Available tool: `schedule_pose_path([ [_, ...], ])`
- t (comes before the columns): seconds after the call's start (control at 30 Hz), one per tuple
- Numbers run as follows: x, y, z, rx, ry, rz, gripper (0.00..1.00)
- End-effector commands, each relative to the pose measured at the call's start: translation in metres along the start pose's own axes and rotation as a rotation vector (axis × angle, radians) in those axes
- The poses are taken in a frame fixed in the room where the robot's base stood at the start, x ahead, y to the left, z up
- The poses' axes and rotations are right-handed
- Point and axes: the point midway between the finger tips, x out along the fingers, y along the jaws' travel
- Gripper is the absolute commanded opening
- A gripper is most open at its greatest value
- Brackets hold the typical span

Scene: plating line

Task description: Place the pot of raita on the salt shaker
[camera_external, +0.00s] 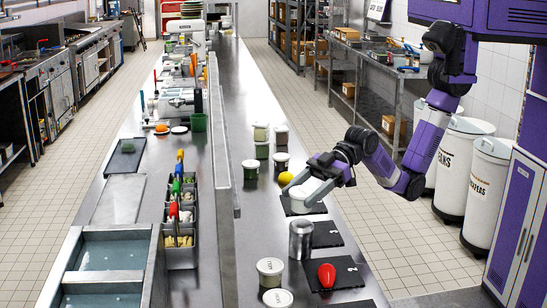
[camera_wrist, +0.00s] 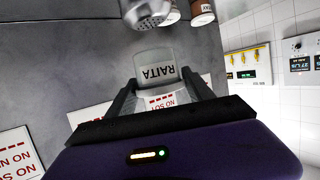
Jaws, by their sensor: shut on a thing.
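The pot of raita (camera_wrist: 157,72) is a pale tub with a RAITA label, upside down in the wrist view. My gripper (camera_wrist: 160,88) is shut on its sides, a finger on each side. In the external view the pot (camera_external: 299,199) is in my gripper (camera_external: 302,190), over or on a black mat; any gap beneath is hard to tell. The salt shaker seems to be the upright metal cylinder (camera_external: 301,241), nearer the camera on the counter and apart from the pot. A perforated metal top (camera_wrist: 147,12) shows at the wrist view's upper edge.
A yellow lemon (camera_external: 285,178) and several lidded tubs (camera_external: 250,170) stand behind the pot. A red pepper (camera_external: 326,275) lies on a black mat (camera_external: 352,268) nearer the camera. More tubs (camera_external: 270,270) stand at front left. A raised metal ledge (camera_external: 222,190) runs along the counter's left.

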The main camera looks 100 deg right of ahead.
Motion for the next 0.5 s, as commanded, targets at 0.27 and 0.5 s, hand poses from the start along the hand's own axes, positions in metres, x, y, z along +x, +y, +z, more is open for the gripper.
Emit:
schedule_pose_path([
  [0.27, 0.011, 0.0, 0.031, 0.001, -0.002, 0.0, 0.17],
  [0.5, 0.011, 0.0, 0.031, 0.001, -0.001, 0.0, 0.17],
])
